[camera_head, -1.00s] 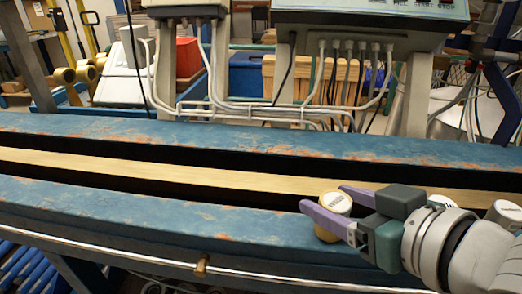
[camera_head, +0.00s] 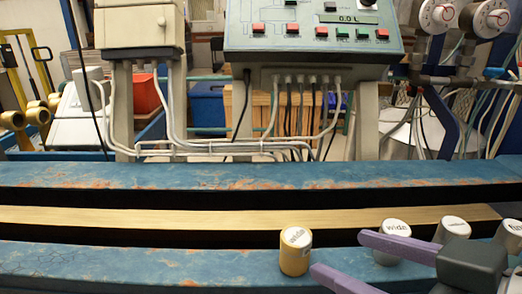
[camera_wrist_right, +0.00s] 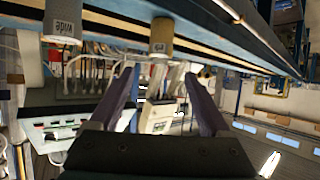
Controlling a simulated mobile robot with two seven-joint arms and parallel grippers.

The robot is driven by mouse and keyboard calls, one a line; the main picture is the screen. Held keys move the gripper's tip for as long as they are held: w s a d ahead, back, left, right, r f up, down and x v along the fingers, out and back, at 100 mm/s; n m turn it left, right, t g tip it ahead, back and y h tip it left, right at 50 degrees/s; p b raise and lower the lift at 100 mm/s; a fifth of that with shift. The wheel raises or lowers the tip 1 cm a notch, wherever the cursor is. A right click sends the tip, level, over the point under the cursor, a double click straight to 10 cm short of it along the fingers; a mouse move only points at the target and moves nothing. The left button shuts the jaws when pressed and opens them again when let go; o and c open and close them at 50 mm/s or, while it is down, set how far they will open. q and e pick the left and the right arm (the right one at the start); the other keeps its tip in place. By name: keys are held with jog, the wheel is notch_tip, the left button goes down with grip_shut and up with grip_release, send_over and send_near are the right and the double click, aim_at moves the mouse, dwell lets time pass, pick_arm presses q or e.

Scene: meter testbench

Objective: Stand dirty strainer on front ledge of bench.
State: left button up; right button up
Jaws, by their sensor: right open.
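The dirty strainer is a yellowish-tan cylinder (camera_head: 295,254) with a labelled pale top. It stands upright on the blue front ledge (camera_head: 150,267) of the bench. My right gripper (camera_head: 342,255) is just right of it, apart from it, with its two purple fingers spread and nothing between them. In the right wrist view, the picture is upside down; the strainer (camera_wrist_right: 161,40) shows beyond the open fingertips (camera_wrist_right: 160,75). My left gripper is not in view.
Light grey cylinders stand to the right: one marked "wide" (camera_head: 393,245), another (camera_head: 453,230) and one at the edge (camera_head: 510,232). A wooden strip (camera_head: 150,216) runs along the bench's dark channel. A control panel (camera_head: 310,35) stands behind. The ledge's left is clear.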

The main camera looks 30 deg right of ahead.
jog(key=s+a+f+n+g, duration=0.1)
jog(key=s+a+f+g, duration=0.2)
jog(key=s+f+g, duration=0.2)
jog(key=s+g, duration=0.2)
jog(key=g, duration=0.2)
jog(key=shift+a+n, duration=0.3)
jog(key=shift+f, duration=0.1)
